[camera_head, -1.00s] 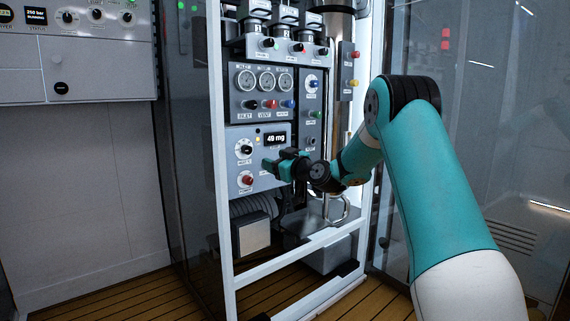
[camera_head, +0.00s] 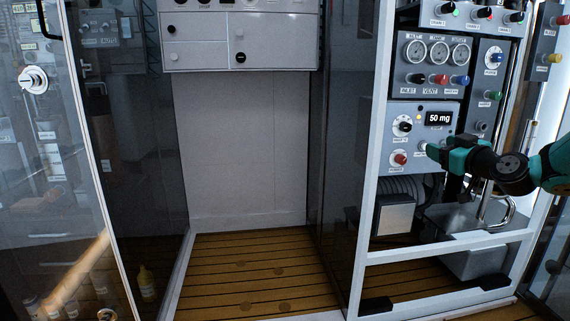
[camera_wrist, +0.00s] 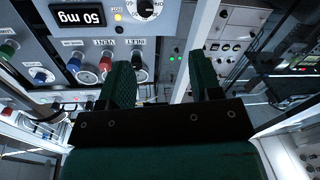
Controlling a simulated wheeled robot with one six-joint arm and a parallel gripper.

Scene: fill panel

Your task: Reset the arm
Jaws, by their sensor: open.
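My arm reaches in from the right in the head view, with my gripper (camera_head: 428,150) in front of the lower part of the fill panel (camera_head: 414,115). In the wrist view my gripper (camera_wrist: 160,62) has its two dark green fingers spread, with nothing between them. The panel's display reads 50 mg (camera_head: 439,118); it also shows upside down in the wrist view (camera_wrist: 80,17). A black knob (camera_head: 404,126) and a red button (camera_head: 400,159) sit left of the gripper. Whether the fingers touch the panel I cannot tell.
A white frame (camera_head: 372,150) surrounds the panel. Gauges (camera_head: 438,51) and coloured knobs (camera_head: 440,79) sit above it. A metal handle (camera_head: 500,211) is below the arm. A glass door (camera_head: 60,150) stands at left. The wooden floor (camera_head: 260,270) is clear in the middle.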

